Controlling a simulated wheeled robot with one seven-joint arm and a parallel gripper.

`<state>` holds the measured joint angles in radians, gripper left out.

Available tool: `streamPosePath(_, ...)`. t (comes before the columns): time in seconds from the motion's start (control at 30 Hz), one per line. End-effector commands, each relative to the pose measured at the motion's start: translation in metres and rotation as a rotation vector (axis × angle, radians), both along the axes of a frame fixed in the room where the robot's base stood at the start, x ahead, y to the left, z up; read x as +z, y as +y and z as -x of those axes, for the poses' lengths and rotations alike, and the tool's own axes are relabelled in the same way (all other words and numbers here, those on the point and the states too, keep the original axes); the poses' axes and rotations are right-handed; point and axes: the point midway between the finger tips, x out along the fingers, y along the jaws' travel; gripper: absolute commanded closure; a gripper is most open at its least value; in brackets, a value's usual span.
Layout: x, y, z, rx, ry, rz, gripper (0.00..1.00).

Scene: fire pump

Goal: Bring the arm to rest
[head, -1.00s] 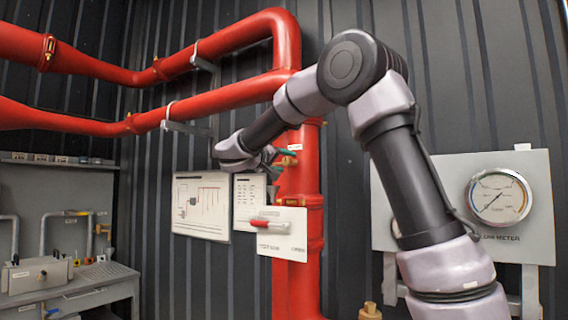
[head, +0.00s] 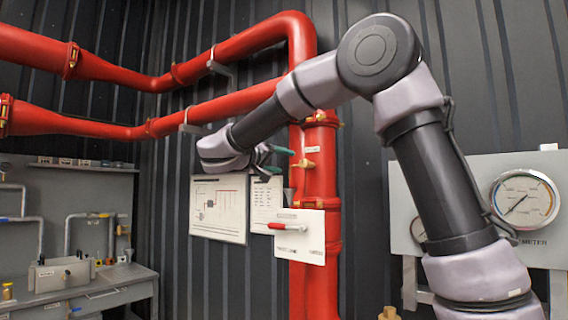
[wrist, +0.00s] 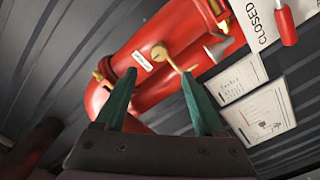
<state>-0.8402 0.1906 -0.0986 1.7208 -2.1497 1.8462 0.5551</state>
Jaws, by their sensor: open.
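My arm is raised and bent at its elbow in the right half of the head view, its forearm reaching left past the red vertical pipe (head: 319,185). My gripper (head: 279,160) is near that pipe, beside a small brass valve (head: 304,163). In the wrist view my gripper (wrist: 155,95) shows two green fingers spread apart with nothing held between them. The brass valve (wrist: 163,52) on the red pipe (wrist: 150,40) appears beyond the fingertips. I cannot tell whether a finger touches it.
A white plate with a red-handled lever (head: 287,227) is mounted on the pipe below my gripper. Paper charts (head: 218,208) hang on the dark wall. A gauge panel (head: 470,170) stands at right, partly behind my arm. A grey workbench (head: 90,290) is at lower left.

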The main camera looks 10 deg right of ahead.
Motion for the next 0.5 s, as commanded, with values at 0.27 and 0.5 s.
streamPosePath(0.27,0.0,0.0,0.0,0.0,-0.001,-0.001,0.29)
streamPosePath(0.5,-0.012,-0.039,0.008,-0.04,0.095,-0.053,0.29)
